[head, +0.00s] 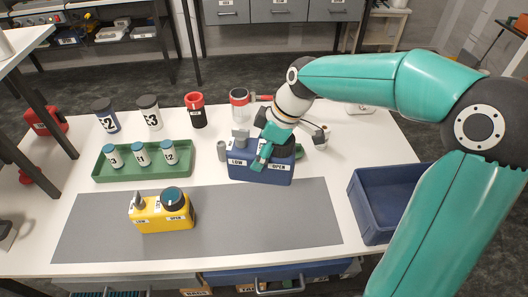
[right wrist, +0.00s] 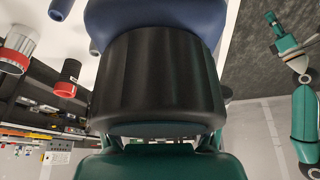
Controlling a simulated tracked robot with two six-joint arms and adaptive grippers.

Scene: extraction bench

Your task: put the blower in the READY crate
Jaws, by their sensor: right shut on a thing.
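A blue box-shaped unit (head: 262,172) with LOW and OPEN labels stands on the bench behind the grey mat; I take it for the blower, though no label says so. My right gripper (head: 270,148) is at its top, shut on its black knob, which fills the middle of the right wrist view (right wrist: 160,80). The blue body (right wrist: 150,15) shows beyond it there. The knob's far side and the fingertips are partly hidden. An open blue crate (head: 365,208) stands at the bench's right; I cannot read a READY label.
A yellow unit (head: 165,218) with a teal knob stands on the grey mat (head: 265,220). A green tray (head: 105,170) holds three small vials. Labelled jars and red-topped containers (head: 195,110) stand behind. The mat's right part is clear.

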